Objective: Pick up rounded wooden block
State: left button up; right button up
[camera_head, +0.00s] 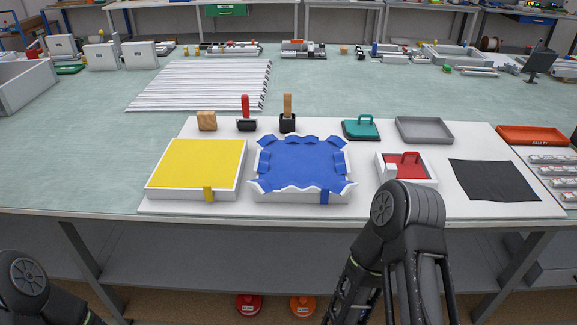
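The rounded wooden block (207,121) is small and light brown. It sits at the back left of the white board (160,208), behind the yellow-topped frame and left of the red-handled tool. Nothing touches it. My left arm shows only as a dark joint at the bottom left corner, and its gripper is out of view. My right arm rises from the bottom, right of centre, in front of the table edge. Its fingertips cannot be made out, and it is well apart from the block.
Near the block are a yellow-topped frame (195,164), a blue-cloth frame (300,165), a red-handled tool (246,112) and a wooden-handled black tool (288,114). A teal-handled piece (361,128), a grey tray (424,130) and a black cloth (493,180) lie rightward. White strips (205,85) lie behind.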

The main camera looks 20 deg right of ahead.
aim_at(207, 120)
jog(key=i+j+u, duration=0.25)
jog(key=i, duration=0.15)
jog(key=i+j+u, duration=0.1)
jog(key=i+u, duration=0.15)
jog(key=i, duration=0.2)
